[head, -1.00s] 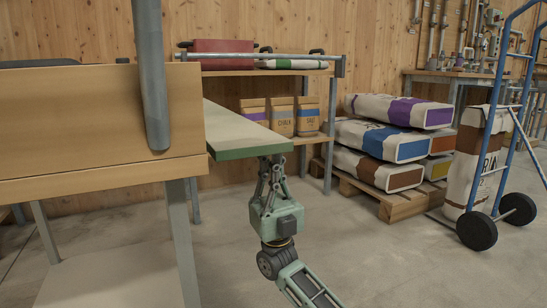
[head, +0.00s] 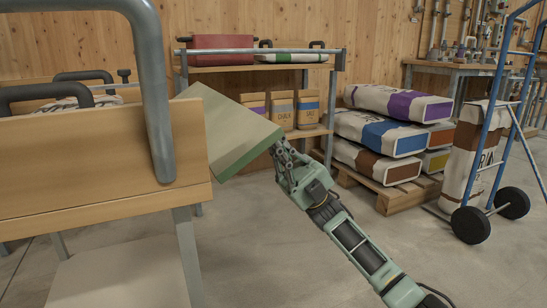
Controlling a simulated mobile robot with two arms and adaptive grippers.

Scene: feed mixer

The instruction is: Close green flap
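The green flap (head: 232,128) is a thick board with a pale top and a green edge, beside the wooden box. My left gripper is not in view.
The wooden box (head: 95,165) on metal legs fills the left, with a grey bar in front. Behind are a shelf (head: 255,70) with paper bags (head: 283,110), and a pallet (head: 385,195) of sacks. A blue hand truck (head: 490,150) stands right. The floor between is clear.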

